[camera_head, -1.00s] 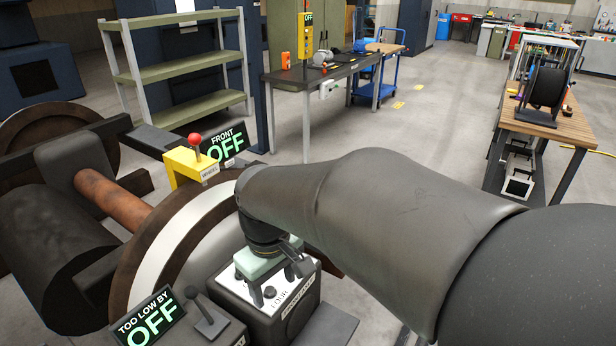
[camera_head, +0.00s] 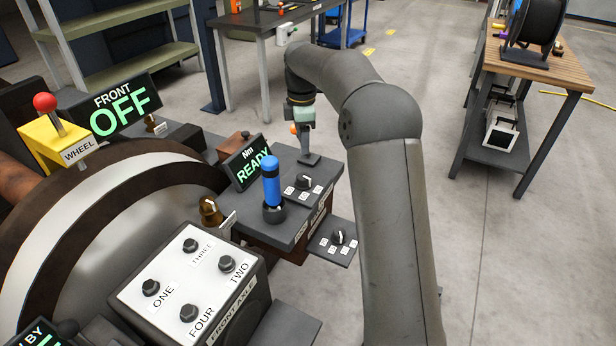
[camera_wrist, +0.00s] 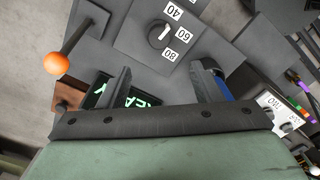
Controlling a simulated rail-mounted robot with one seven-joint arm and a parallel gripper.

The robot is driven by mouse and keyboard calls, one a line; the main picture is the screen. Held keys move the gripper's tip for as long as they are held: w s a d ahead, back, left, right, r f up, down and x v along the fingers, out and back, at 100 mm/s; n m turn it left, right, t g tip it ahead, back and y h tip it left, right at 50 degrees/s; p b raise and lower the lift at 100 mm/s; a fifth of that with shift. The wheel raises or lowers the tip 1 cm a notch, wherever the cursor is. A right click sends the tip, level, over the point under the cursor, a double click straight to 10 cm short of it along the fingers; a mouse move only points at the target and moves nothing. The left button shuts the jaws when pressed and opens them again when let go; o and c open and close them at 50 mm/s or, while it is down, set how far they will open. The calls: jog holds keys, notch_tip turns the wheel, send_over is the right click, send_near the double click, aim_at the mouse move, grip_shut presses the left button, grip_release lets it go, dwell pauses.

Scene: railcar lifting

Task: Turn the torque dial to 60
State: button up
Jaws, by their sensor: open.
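The dial marked 40, 60 and 80 is a dark round knob (camera_wrist: 160,34) with a white pointer line, on a dark plate in the wrist view. Its pointer is toward the upper right, on the side of the 40 and 60 labels; exactly which mark it meets is hard to tell. In the head view the dial (camera_head: 303,182) sits on the grey bench top, right of the blue handle. My gripper (camera_wrist: 163,75) is open and empty, its two fingers apart and clear of the dial. In the head view my gripper (camera_head: 302,118) is above the bench's far end.
An orange-ball lever (camera_wrist: 57,63) stands close by the dial. The READY display (camera_head: 247,165) and the upright blue handle (camera_head: 271,180) are left of the dial. A second dial (camera_head: 338,237) is on a lower shelf. The four-knob box (camera_head: 190,280) is in front.

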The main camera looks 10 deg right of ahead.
aim_at(303, 176)
notch_tip(303, 176, down, 14)
jog(key=shift+d+r+b, duration=0.1)
jog(key=shift+r+b, duration=0.05)
jog(key=shift+b, duration=0.75)
jog(key=shift+c, duration=0.3)
jog(key=c, duration=0.9)
